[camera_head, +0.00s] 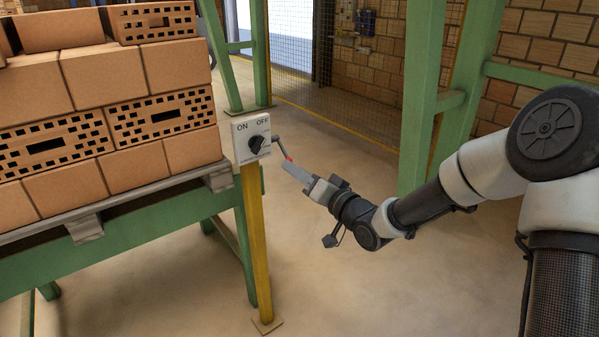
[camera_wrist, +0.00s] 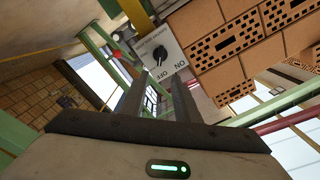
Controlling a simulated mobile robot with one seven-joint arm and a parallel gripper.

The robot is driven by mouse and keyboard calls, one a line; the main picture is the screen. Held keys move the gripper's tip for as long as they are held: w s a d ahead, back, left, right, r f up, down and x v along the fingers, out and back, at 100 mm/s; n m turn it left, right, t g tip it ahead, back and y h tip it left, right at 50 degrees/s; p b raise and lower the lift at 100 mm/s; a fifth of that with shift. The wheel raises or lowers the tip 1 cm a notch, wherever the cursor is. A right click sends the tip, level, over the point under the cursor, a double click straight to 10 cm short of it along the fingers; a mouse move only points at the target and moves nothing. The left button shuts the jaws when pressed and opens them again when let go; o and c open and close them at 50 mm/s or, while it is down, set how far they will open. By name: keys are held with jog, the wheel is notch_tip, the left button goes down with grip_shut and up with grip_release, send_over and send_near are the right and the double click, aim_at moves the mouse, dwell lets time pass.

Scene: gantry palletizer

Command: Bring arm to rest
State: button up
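My arm reaches in from the right in the head view. My gripper (camera_head: 285,163) is at its end, just right of and slightly below a pale switch box (camera_head: 241,151). The box has a black rotary knob (camera_head: 257,145) and the words ON and OFF. In the wrist view the two fingers (camera_wrist: 157,84) stand apart with nothing between them. The knob (camera_wrist: 160,55) shows beyond the fingertips there, apart from them. I cannot tell which word the knob points to.
The box sits on a yellow post (camera_head: 256,240). Stacked bricks (camera_head: 105,80) on a pallet (camera_head: 128,201) fill the left, above a green frame (camera_head: 130,225). A green gantry leg (camera_head: 421,95) stands behind my arm. The floor (camera_head: 370,270) below the arm is clear.

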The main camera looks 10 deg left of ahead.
jog(key=shift+s+d, duration=0.2)
